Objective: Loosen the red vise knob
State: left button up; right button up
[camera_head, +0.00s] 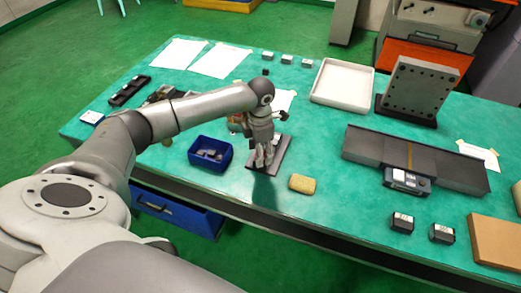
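My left arm comes in from the left and reaches over the green table. Its gripper (262,163) points down over a small dark base plate (283,154) near the table's front edge. The fingers look close together, but their gap and anything between them are too small to make out. The gripper and wrist cover most of what stands on the plate, and I cannot make out the vise or its red knob. A small orange-brown patch (235,123) shows just left of the wrist. My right gripper is not in view.
A blue bin (211,153) with grey parts stands left of the gripper. A yellow sponge (302,184) lies close on the right. A white tray (343,84), an upright drilled plate (417,88) and a long grey device (415,157) stand further right. An open blue drawer (178,211) juts out below.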

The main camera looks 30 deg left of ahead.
pick_arm(q)
jog(key=shift+f, duration=0.4)
jog(key=shift+c, duration=0.2)
jog(key=c, duration=1)
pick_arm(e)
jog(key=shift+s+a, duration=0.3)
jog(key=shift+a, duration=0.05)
